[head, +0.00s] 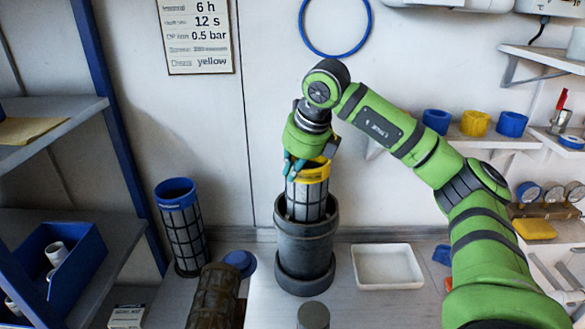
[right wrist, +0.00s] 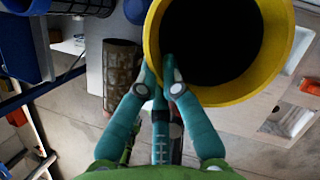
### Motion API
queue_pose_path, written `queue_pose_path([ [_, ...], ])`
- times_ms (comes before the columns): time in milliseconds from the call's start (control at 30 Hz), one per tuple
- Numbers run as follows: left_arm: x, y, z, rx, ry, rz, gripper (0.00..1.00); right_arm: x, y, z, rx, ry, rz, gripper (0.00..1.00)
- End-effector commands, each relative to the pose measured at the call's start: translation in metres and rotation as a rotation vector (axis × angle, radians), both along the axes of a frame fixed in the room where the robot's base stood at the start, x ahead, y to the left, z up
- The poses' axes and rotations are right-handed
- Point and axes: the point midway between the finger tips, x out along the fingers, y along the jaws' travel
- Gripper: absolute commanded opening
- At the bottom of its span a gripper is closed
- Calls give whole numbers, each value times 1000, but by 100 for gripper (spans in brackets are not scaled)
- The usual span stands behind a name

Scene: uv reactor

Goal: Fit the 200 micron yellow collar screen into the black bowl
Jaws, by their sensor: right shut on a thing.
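The yellow collar screen (head: 309,190) stands roughly upright with its lower part inside the black bowl (head: 305,242). Its yellow collar and a band of mesh show above the bowl's rim. How deep the screen's bottom sits is hidden by the bowl wall. My right gripper (head: 297,172) is shut on the screen's collar at its left side. In the right wrist view the teal fingers pinch the rim of the yellow collar (right wrist: 272,88), whose inside is dark. My left gripper is in neither view.
A brown mesh cylinder (head: 213,297) is in front. A white tray (head: 387,266) lies right of the bowl. A blue cap (head: 241,262) lies left of it. Shelves hold blue and yellow rings (head: 475,123).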

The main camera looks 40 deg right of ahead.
Motion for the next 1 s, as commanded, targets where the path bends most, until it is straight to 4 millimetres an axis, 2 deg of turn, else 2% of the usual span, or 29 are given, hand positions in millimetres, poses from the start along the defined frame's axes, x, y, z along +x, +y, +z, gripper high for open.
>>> queue_pose_path([
  [1000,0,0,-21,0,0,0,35,0,0,-26,0,-2,0,0],
])
